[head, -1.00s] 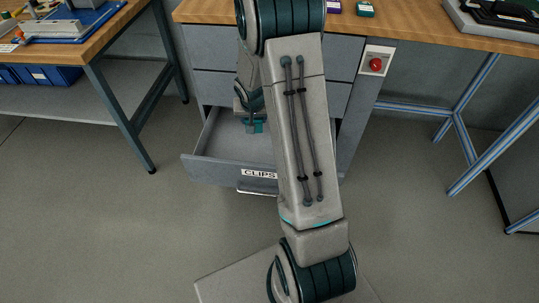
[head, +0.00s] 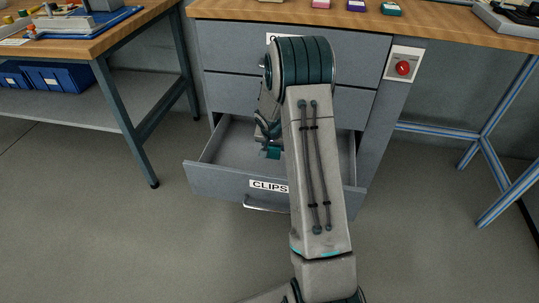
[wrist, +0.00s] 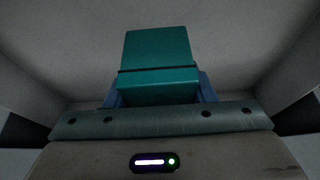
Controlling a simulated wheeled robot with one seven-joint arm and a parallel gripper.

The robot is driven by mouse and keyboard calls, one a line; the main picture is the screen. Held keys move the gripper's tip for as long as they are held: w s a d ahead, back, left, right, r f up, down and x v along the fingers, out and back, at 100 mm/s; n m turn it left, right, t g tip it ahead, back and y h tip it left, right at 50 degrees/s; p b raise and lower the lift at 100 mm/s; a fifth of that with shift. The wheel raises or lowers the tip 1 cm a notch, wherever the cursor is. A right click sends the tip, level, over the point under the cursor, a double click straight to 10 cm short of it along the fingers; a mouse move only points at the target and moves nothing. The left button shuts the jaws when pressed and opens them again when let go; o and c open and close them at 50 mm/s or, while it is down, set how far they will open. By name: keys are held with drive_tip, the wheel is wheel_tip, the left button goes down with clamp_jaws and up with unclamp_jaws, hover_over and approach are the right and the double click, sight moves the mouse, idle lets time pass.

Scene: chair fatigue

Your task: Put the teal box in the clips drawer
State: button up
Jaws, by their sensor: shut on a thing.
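The clips drawer (head: 215,181) is pulled open at the bottom of the grey cabinet, its front labelled CLIPS. The teal box (wrist: 158,50) fills the middle of the wrist view, with a dark line across it. My gripper (wrist: 158,92) is shut on it, a blue finger showing at each side. In the head view, my gripper (head: 271,147) points down inside the drawer's outline, and a small part of the teal box (head: 273,154) shows below it. My arm hides the drawer's right part. I cannot tell whether the box touches the drawer floor.
Two shut drawers sit above the open one. On the wooden benchtop (head: 230,9) stand pink (head: 321,4), purple (head: 356,5) and dark green (head: 391,9) items. A red button (head: 403,68) is on the cabinet's right. A workbench with blue bins stands left. The front floor is clear.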

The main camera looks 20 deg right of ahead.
drive_tip(key=w+f, duration=0.1)
drive_tip(key=w, duration=0.1)
drive_tip(key=w+f+b, duration=0.1)
drive_tip(key=w, duration=0.1)
drive_tip(key=w+f, duration=0.1)
drive_tip(key=shift+w+a+f, duration=0.3)
drive_tip(key=shift+w+a, duration=0.05)
drive_tip(key=shift+w, duration=0.05)
drive_tip(key=shift+f+b, duration=1)
drive_tip(key=shift+f, duration=0.9)
drive_tip(key=shift+f, duration=0.2)
drive_tip(key=o, duration=1.1)
drive_tip(key=shift+r, duration=0.1)
